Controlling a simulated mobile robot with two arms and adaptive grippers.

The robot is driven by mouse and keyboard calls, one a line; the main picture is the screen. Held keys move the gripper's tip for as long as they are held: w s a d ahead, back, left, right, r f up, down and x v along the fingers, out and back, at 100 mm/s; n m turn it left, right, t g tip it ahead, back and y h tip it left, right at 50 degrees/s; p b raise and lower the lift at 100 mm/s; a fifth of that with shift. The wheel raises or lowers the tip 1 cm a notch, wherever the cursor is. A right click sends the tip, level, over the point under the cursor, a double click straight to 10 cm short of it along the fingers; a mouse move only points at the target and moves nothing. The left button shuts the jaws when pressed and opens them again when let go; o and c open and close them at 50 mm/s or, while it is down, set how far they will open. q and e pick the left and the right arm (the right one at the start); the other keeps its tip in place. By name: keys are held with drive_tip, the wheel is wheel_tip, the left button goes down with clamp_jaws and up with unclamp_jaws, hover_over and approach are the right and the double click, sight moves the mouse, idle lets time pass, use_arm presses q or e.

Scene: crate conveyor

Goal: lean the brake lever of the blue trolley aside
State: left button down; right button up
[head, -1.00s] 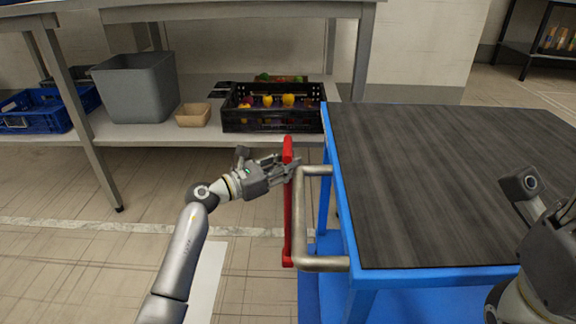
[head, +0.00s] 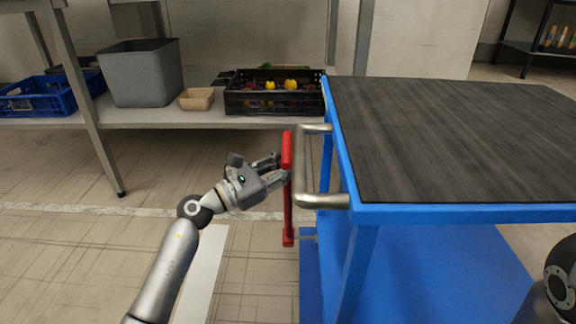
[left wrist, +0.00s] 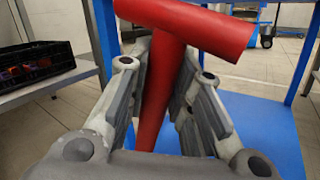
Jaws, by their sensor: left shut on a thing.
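The blue trolley (head: 440,214) stands at the right, with a dark top and a bent metal push handle (head: 316,201) at its left end. The red brake lever (head: 288,212) stands nearly upright just left of that handle, its foot low by the blue frame. My left gripper (head: 279,170) is at the lever's upper part, shut on it. In the left wrist view, the red stem (left wrist: 158,105) runs between both fingers, with a red crossbar (left wrist: 195,25) above them. My right gripper's fingers are out of view.
A shelf behind holds a black crate (head: 285,102) of produce, a grey bin (head: 141,75), a small tan box (head: 197,99) and a blue crate (head: 38,103). A table leg (head: 85,120) stands at the left. The floor left of the lever is clear.

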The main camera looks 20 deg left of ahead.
use_arm(q)
drive_tip(key=c, duration=1.3)
unclamp_jaws()
drive_tip(key=shift+s+d+f, duration=0.25)
drive_tip(key=shift+s+d, duration=0.05)
drive_tip(key=shift+d, duration=0.15)
drive_tip(key=shift+a+r, duration=0.1)
drive_tip(key=v, duration=1.2)
drive_tip(key=shift+w, duration=0.1)
